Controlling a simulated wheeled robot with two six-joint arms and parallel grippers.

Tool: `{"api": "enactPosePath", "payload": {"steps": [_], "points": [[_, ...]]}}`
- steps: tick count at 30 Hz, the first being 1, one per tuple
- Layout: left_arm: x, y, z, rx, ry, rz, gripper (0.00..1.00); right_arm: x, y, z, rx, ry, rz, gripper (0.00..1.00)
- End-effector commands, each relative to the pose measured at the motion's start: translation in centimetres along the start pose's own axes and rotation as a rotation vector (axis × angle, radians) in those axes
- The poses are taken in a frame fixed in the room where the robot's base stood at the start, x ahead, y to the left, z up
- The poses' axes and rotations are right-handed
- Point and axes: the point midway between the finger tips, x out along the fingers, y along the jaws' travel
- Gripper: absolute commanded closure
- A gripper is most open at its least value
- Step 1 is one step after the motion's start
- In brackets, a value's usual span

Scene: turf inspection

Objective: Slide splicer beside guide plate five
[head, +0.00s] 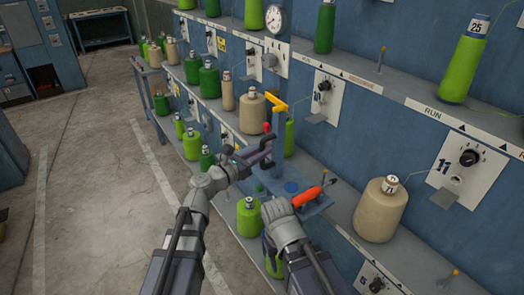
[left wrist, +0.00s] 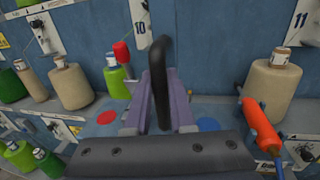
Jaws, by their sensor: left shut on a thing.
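The splicer appears as a blue carriage (head: 312,209) at the shelf's front, with a blue post, a yellow top arm (head: 280,106) and coloured discs. My left gripper (head: 257,156) is shut on its black loop handle; in the left wrist view the purple fingers close around the handle (left wrist: 160,75). White guide plates with black knobs line the blue wall. Plate 11 (head: 466,165) is at the right and plate 10 (left wrist: 139,22) is behind the handle.
An orange-handled tool (head: 307,196) lies on the carriage. A beige bobbin (head: 381,210) stands to its right, and another beige bobbin (head: 252,112) to its left. Several green bobbins fill the shelves. The concrete floor (head: 95,190) at left is clear.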

Motion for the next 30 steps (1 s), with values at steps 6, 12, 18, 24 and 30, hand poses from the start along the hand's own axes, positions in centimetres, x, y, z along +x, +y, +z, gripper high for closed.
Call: {"api": "enactPosePath", "payload": {"steps": [6,12,18,24,30], "points": [[0.00,-0.20,0.02,0.000,-0.001,-0.004,1.00,-0.01,0.00,-0.01,0.000,0.000,0.000,0.50],[0.00,-0.20,0.02,-0.001,-0.001,-0.004,1.00,0.00,0.00,-0.02,0.000,0.000,0.000,0.50],[0.00,-0.15,0.02,-0.001,-0.001,-0.003,0.62,0.00,0.00,0.00,0.000,0.000,0.000,0.50],[0.01,-0.07,0.03,-0.001,-0.001,-0.001,0.48,-0.01,0.00,0.00,0.000,0.000,0.000,0.50],[-0.23,-0.04,0.03,-0.001,-0.001,0.000,0.48,-0.01,0.00,0.00,0.000,0.000,0.000,0.50]]}}
